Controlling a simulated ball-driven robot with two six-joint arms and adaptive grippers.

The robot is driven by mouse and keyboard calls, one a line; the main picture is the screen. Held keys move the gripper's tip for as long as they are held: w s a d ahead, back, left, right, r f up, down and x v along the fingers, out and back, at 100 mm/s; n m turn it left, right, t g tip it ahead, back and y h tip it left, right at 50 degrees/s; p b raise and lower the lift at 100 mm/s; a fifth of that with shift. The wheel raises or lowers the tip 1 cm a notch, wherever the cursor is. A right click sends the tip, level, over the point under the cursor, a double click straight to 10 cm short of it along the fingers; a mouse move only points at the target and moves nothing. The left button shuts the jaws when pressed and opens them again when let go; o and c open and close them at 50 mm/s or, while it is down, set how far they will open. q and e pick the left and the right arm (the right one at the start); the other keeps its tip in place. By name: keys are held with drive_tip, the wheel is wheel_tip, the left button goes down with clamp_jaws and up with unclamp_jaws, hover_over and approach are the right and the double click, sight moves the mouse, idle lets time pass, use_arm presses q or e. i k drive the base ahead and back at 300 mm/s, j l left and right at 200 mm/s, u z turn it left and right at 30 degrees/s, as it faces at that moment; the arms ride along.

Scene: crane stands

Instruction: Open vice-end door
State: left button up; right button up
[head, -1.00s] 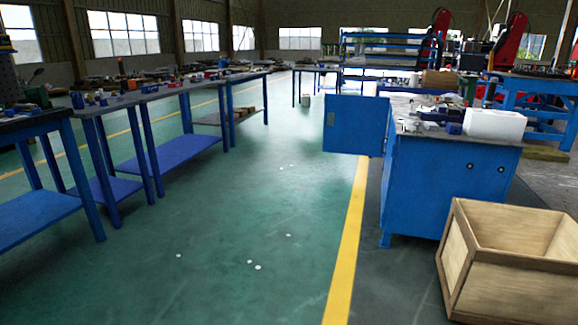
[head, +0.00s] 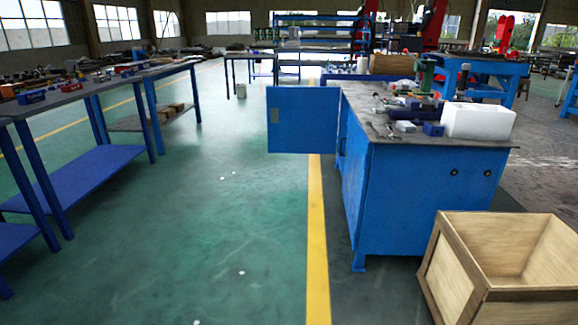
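A blue workbench cabinet (head: 420,205) stands right of centre in the head view, with a dark top. A blue door (head: 302,120) stands swung out from its left side, toward the aisle, with a small grey plate near its outer edge. I cannot tell for sure whether this is the vice-end door. A green vice-like tool (head: 427,72) sits at the far end of the bench top. The cabinet's left side is seen at a steep angle, so its other doors and its inside are hidden. Neither of my grippers is in view.
An open wooden crate (head: 455,270) stands on the floor in front of the cabinet. Blue tables (head: 75,180) line the left. The green floor (head: 200,220) between them and the yellow line (head: 317,240) is clear. A white box (head: 478,120) sits on the bench.

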sight(356, 155)
drive_tip(key=i+j+z, duration=0.25)
drive_tip(key=i+z, duration=0.15)
drive_tip(key=i+j+z, duration=0.35)
drive_tip(key=i+j, duration=0.4)
drive_tip(key=i, duration=0.2)
drive_tip(key=i+j, duration=0.35)
drive_tip(key=i, duration=0.3)
drive_tip(key=i+j+z, duration=0.1)
drive_tip(key=i+j, duration=0.3)
drive_tip(key=i, duration=0.2)
